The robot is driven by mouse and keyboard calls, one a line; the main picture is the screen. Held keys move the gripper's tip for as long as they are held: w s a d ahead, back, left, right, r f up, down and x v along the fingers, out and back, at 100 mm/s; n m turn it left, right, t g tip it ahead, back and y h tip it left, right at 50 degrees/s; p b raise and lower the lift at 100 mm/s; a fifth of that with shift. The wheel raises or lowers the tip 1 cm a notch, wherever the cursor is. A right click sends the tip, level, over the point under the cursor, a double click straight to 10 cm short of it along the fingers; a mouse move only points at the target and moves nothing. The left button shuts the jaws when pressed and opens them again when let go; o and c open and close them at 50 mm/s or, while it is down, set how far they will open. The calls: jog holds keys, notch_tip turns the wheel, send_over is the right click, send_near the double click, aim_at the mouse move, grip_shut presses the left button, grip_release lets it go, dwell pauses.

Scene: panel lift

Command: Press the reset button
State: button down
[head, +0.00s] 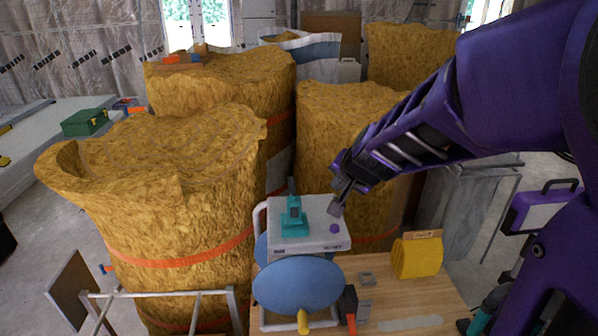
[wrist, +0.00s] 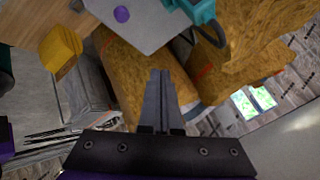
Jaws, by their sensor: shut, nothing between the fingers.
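The reset button looks to be the small purple round button (head: 334,228) on the right side of a white panel box (head: 312,238). The button also shows in the wrist view (wrist: 122,14), near the top edge on the panel's pale face (wrist: 150,22). A teal fixture (head: 293,220) stands on the left part of the box, partly seen in the wrist view (wrist: 203,10). My gripper (head: 335,208) is shut and empty, its tips just above the button in the head view. In the wrist view my gripper's closed fingers (wrist: 160,75) point toward the panel, apart from the button.
Big insulation rolls (head: 165,190) crowd behind and left. Several small tools lie near the table's front.

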jog(key=shift+f, duration=0.1)
jog(key=b, duration=0.6)
send_over(334, 228)
jog(key=f, duration=0.6)
jog(key=shift+s+f, duration=0.2)
jog(key=shift+s, duration=0.2)
jog(key=shift+f+b, duration=0.55)
jog(key=shift+f, duration=0.55)
jog(key=shift+f, duration=0.4)
jog(key=shift+f, duration=0.55)
dwell(0.8)
jog(key=shift+r, duration=0.15)
jog(key=shift+r+p, duration=0.85)
jog(key=shift+p, duration=0.05)
